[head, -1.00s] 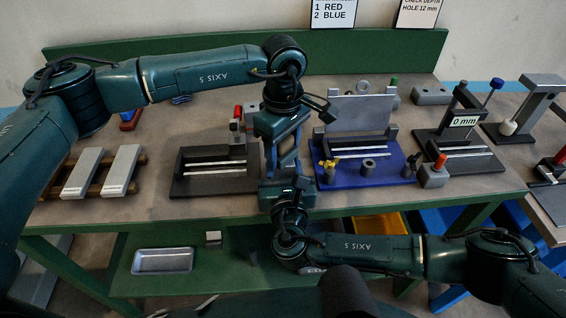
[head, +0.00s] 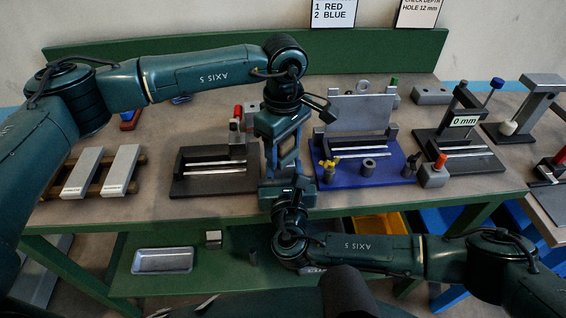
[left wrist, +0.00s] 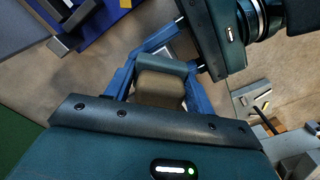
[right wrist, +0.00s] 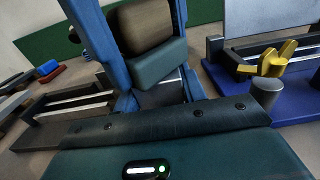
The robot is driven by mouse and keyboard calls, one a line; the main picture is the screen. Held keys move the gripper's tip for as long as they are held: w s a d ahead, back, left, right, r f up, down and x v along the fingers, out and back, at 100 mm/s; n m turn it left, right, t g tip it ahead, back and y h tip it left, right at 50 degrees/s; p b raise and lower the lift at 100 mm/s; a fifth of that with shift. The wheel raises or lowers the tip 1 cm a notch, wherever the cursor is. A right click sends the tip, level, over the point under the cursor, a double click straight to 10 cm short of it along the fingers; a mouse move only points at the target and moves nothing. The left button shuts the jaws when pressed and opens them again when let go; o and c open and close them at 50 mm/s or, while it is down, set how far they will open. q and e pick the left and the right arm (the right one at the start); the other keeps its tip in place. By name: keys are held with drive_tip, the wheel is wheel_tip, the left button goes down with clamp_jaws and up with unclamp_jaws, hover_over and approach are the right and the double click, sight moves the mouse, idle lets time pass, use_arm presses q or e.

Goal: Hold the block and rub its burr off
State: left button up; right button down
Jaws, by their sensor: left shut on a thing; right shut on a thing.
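My left gripper (head: 285,150) comes down from above over the middle of the bench. My right gripper (head: 288,180) faces it from below. A brown block (left wrist: 158,88) sits between blue fingers near the left palm; the right wrist view shows it (right wrist: 144,24) beyond a grey-green block. The grey-green block (right wrist: 158,64) is between the fingers near the right palm; it also shows in the left wrist view (left wrist: 166,67). The left is shut on the brown block, the right on the grey-green one. The blocks look close together or touching. No burr can be made out.
A black fixture (head: 215,184) stands left of the grippers and a blue fixture (head: 365,180) with yellow clamp right of them. Two pale bars lie on a wooden rack (head: 90,190). A depth gauge (head: 462,135) stands further right. A metal tray (head: 162,261) is below.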

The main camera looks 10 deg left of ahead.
use_arm(q)
drive_tip(key=shift+d+r, duration=0.1)
drive_tip(key=shift+d, duration=0.25)
drive_tip(key=shift+a, duration=1)
drive_tip(key=shift+d+f, duration=0.2)
drive_tip(key=shift+d, duration=0.8)
drive_tip(key=shift+a, duration=1.05)
drive_tip(key=shift+r, duration=0.1)
drive_tip(key=a+r, duration=0.5)
drive_tip(key=r, duration=0.2)
use_arm(e)
drive_tip(key=c, duration=0.7)
unclamp_jaws()
drive_tip(key=shift+c, duration=0.2)
